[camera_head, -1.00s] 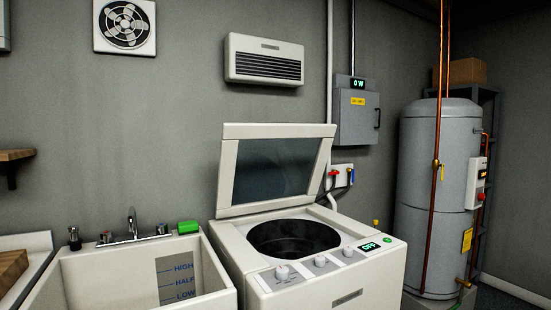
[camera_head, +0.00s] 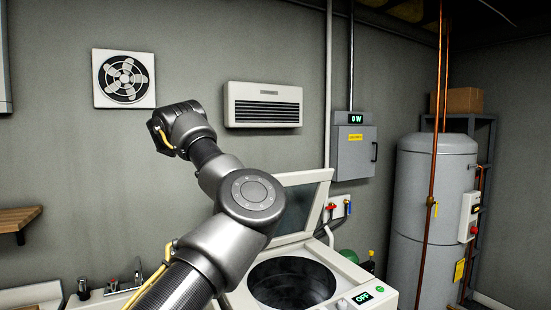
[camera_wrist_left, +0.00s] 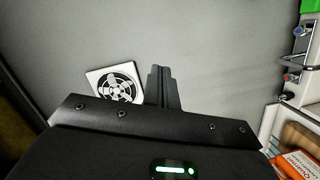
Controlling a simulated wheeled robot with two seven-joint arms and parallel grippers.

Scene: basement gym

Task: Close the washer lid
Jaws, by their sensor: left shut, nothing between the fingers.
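The washer (camera_head: 384,292) stands at the bottom centre of the head view with its drum opening (camera_head: 293,282) showing. Its washer lid (camera_head: 312,193), a pale frame around a dark pane, is open and stands up, leaning back; my arm hides its left part. My left arm rises from the bottom, in front of the lid, to a wrist-like end left of the lid and above it. The gripper's fingers cannot be made out there. In the left wrist view my left gripper (camera_wrist_left: 161,85) is shut and empty, against the grey wall. My right gripper is not in view.
A wall fan (camera_head: 124,78) and a heater (camera_head: 263,105) are on the wall behind. A sink tap (camera_head: 137,275) is at lower left. A grey tank (camera_head: 433,210) with copper pipes is at right. The left wrist view shows an orange and white box (camera_wrist_left: 298,166).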

